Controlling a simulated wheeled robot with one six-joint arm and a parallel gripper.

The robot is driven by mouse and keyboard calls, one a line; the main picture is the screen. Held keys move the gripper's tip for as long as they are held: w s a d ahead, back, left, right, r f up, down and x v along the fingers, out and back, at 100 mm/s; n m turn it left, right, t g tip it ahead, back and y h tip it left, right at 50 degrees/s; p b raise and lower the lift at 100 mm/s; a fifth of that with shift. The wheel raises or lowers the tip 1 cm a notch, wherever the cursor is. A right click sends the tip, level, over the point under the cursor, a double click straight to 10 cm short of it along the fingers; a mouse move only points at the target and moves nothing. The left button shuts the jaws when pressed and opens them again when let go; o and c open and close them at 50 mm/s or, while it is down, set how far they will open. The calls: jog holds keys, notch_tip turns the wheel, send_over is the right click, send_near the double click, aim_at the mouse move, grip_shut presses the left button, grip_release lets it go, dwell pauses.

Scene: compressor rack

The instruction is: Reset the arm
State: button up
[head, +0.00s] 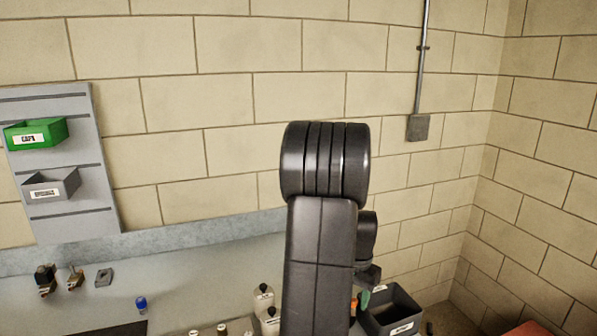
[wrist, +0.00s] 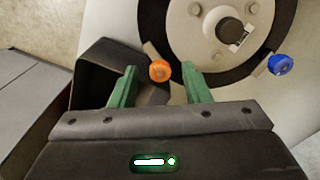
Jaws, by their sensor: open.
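My arm rises in the middle of the head view and hides part of the bench behind it. My gripper (wrist: 158,82) shows in the wrist view with its two green fingers apart. An orange round-ended piece (wrist: 160,71) appears between and just past the fingertips; I cannot tell how far beyond them it lies. In the head view, only a bit of a green finger of my gripper (head: 364,298) shows beside the arm, near the orange piece (head: 354,306).
A dark open bin (head: 408,300) stands right of my arm; it also shows in the wrist view (wrist: 90,72). A green bin (head: 50,131) and grey bin (head: 62,190) hang left.

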jog(key=m, duration=0.5)
jog(key=shift+p, duration=0.35)
dwell(0.3)
